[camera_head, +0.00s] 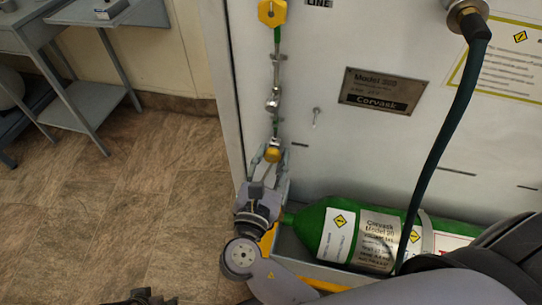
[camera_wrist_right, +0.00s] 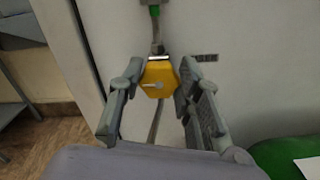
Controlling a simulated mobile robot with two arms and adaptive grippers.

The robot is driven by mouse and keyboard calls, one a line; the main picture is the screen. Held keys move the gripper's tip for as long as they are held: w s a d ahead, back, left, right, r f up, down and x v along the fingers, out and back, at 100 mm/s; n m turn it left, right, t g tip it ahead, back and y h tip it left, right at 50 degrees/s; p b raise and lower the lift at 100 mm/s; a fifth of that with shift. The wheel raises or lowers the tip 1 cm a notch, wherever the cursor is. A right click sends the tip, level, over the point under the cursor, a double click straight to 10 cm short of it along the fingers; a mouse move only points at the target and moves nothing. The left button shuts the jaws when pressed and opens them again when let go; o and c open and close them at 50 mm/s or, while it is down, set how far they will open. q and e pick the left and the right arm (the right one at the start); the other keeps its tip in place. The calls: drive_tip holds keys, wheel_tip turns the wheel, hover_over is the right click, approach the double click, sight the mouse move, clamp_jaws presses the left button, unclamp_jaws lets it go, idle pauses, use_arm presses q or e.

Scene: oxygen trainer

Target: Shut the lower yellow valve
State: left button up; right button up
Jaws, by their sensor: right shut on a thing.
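The lower yellow valve (camera_head: 273,155) is a small yellow knob at the bottom of a pipe line on the pale panel. In the right wrist view the valve (camera_wrist_right: 158,78) shows a hexagonal yellow face with a small pale handle or pin across it. My right gripper (camera_head: 271,152) reaches up to it from below. Its two fingers are on either side of the valve, closed on it near the fingertips (camera_wrist_right: 160,82). An upper yellow valve (camera_head: 272,12) sits at the top of the same line. A dark part at the bottom edge may be my left arm; its jaws do not show.
A green cylinder (camera_head: 320,228) lies in a grey tray right of my right gripper. A dark hose (camera_head: 450,130) hangs from a fitting across the panel. A nameplate (camera_head: 383,91) is on the panel. Grey tables (camera_head: 75,100) stand left; the floor between is clear.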

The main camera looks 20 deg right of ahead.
drive_tip(key=o, duration=1.1)
drive_tip(key=shift+o, duration=0.2)
drive_tip(key=v, duration=1.2)
